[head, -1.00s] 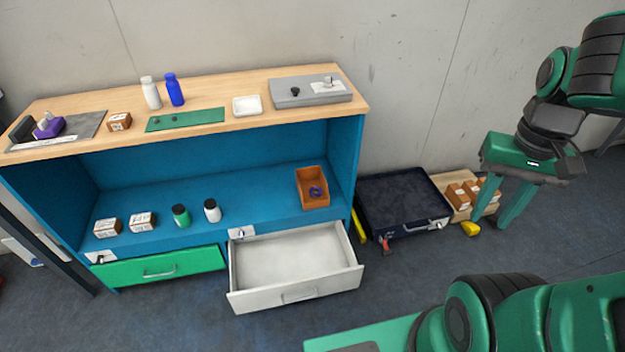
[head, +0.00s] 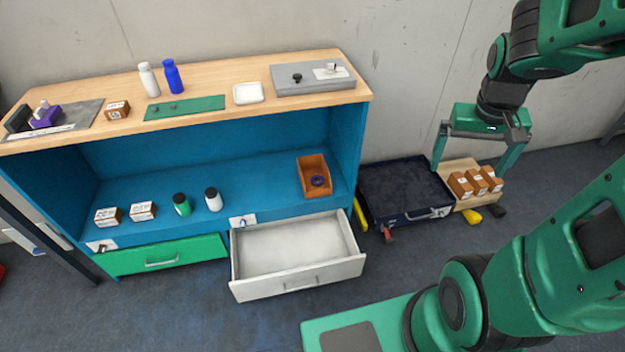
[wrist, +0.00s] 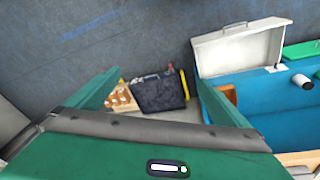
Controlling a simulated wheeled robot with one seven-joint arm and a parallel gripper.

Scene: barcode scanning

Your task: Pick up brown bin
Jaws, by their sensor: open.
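My gripper (head: 468,168) is open and empty, in the air at the right, pointing down over the area of the dark case and the wooden board, well apart from the bin. In the wrist view, my two green fingers (wrist: 152,88) are spread wide. Part of an orange-brown surface, likely the bin (wrist: 231,95), shows just right of the right finger, mostly hidden by it.
An open white drawer (head: 290,250) juts out below the shelf. A dark case (head: 405,190) and a wooden board (head: 455,168) with small brown boxes (head: 475,182) lie right of the shelf unit. The wooden top (head: 215,88) overhangs the bin's shelf. Bottles (head: 213,199) and cartons stand on the lower shelf.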

